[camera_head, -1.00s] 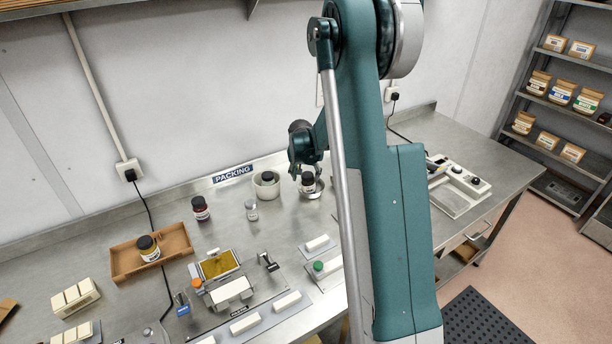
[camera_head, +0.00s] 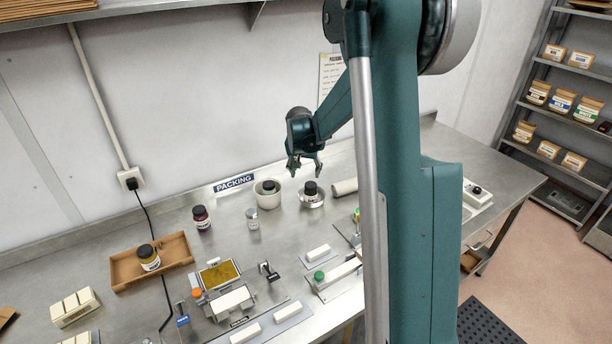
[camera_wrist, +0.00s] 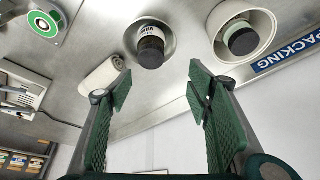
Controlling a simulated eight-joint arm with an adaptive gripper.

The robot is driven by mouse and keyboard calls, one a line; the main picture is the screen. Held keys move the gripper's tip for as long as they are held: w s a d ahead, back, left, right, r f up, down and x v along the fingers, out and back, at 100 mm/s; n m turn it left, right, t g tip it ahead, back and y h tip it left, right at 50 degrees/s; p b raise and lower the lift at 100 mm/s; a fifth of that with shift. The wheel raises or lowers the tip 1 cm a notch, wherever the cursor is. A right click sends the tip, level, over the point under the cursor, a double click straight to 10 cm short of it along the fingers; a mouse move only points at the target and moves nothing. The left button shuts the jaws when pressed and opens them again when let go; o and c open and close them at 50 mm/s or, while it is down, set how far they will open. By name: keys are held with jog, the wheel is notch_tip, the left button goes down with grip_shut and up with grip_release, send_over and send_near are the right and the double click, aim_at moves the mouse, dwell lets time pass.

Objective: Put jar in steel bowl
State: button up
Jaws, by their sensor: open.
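A small jar with a black lid and pale label (camera_head: 311,187) stands upright in the shallow steel bowl (camera_head: 321,203) near the back of the bench. In the wrist view the jar (camera_wrist: 151,46) shows lid towards me, in the bright steel bowl (camera_wrist: 132,33). My gripper (camera_head: 304,173) is open and empty, above and behind the jar and apart from it. Its two green-padded fingers (camera_wrist: 160,82) frame a gap in the wrist view with nothing between them.
A white pot (camera_head: 257,198) holding a dark-lidded jar stands left of the bowl. A pale cylinder (camera_head: 344,187) lies to its right. A small grey jar (camera_head: 252,218), a red-labelled jar (camera_head: 201,218) and a cardboard tray (camera_head: 181,250) with a yellow-labelled jar are further left.

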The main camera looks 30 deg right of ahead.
jog(key=shift+v, duration=0.85)
jog(key=s+a+r+n+t+y, duration=0.15)
jog(key=s+a+r+n, duration=0.25)
jog(key=s+a+r, duration=1.25)
jog(key=s+a+f+n, duration=0.1)
jog(key=s+a, duration=0.3)
jog(key=s, duration=0.4)
jog(key=s+a+f+n+t+y, duration=0.1)
jog(key=s+a+n, duration=0.1)
jog(key=s+a, duration=0.3)
jog(key=s+a+f+n+t, duration=0.1)
jog(key=s+a, duration=0.4)
jog(key=s, duration=0.5)
jog(key=shift+s+n, duration=0.35)
jog(key=shift+n, duration=0.15)
